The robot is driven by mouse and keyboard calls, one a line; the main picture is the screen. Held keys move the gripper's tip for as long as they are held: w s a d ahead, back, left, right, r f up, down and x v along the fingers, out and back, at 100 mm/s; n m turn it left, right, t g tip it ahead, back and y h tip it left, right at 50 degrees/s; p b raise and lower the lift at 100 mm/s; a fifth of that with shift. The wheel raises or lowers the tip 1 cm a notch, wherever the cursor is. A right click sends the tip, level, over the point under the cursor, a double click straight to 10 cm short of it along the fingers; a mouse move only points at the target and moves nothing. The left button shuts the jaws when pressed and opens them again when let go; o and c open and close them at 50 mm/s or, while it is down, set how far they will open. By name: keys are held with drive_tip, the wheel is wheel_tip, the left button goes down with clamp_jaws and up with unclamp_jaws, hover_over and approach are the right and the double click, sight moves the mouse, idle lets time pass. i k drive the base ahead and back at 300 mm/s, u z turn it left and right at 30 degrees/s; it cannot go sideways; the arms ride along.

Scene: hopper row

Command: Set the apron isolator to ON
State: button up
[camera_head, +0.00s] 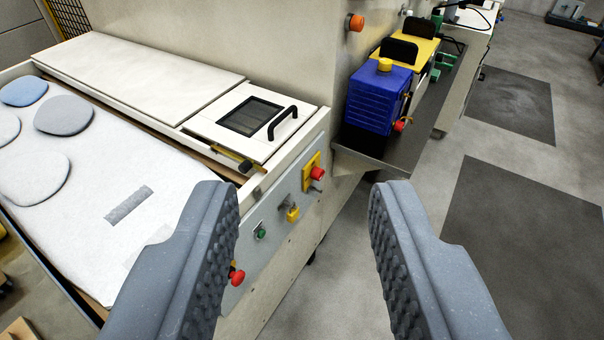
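My gripper (303,200) is open and empty, its two grey ribbed fingers wide apart in the foreground. Beyond and between them is the side panel (275,252) of a white machine. On it are a red knob on a yellow plate (316,173), a yellow switch or padlock-like part (292,214), and a green button (261,232). A red knob (237,277) lower left is partly covered by my left finger. No label is readable, so I cannot tell which control is the apron isolator or how it is set. The fingers appear apart from all these controls.
A light bed (75,215) with round pads lies left. A lid with a black handle (283,122) tops the machine. A blue box (379,98) stands on a dark shelf (372,150) at upper centre. Grey floor with dark mats (520,215) is open at right.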

sight(317, 172)
drive_tip(key=i, duration=0.95)
drive_tip(key=z, duration=0.05)
